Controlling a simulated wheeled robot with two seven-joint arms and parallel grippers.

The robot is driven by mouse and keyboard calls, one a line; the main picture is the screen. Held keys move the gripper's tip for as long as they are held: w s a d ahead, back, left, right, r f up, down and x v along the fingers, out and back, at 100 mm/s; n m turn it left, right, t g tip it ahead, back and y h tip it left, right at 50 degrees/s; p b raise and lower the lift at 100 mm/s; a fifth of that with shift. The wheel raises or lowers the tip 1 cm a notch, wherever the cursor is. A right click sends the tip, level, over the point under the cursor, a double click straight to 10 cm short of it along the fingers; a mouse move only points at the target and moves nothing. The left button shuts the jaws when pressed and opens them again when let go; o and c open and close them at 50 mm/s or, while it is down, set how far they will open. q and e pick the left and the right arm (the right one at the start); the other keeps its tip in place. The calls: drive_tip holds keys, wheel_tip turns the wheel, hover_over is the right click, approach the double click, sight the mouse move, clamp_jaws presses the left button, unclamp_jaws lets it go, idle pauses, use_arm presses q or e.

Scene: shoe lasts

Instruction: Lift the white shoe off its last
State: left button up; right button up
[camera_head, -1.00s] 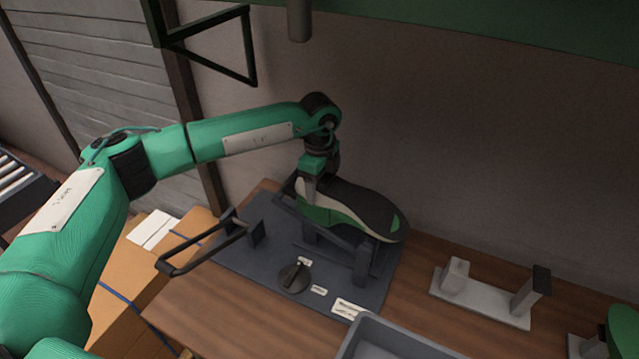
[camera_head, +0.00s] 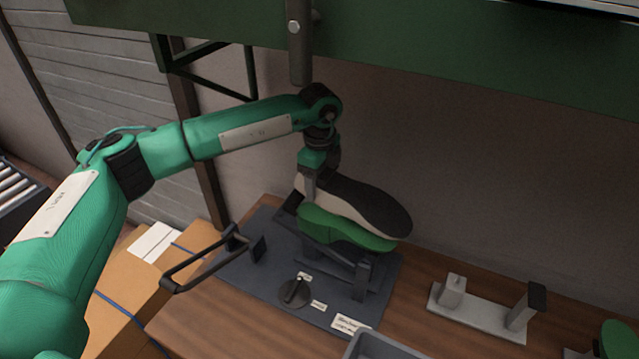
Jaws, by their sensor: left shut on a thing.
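The white shoe (camera_head: 357,208) is upside down, with its black sole facing up. It is over the green last (camera_head: 345,232), whose side now shows below the shoe's edge. The last sits on a dark stand (camera_head: 362,280) on a dark grey mat. My left gripper (camera_head: 308,190) comes down from above and is shut on the shoe at its left end. Its fingertips are partly hidden against the shoe. I cannot tell if part of the last is still inside the shoe. My right gripper is not in view.
A black bar handle (camera_head: 205,262) and a round dark knob (camera_head: 295,292) are at the front left of the mat. A grey bin (camera_head: 380,349) is at the bottom edge. An empty light grey stand (camera_head: 480,312) is on the right. A dark green beam (camera_head: 420,50) hangs above.

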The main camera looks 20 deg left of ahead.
use_arm(q)
drive_tip(key=shift+r+p, duration=0.8)
drive_tip(key=shift+r, duration=1.45)
drive_tip(key=shift+r+p, duration=0.55)
drive_tip(key=shift+r, duration=1.2)
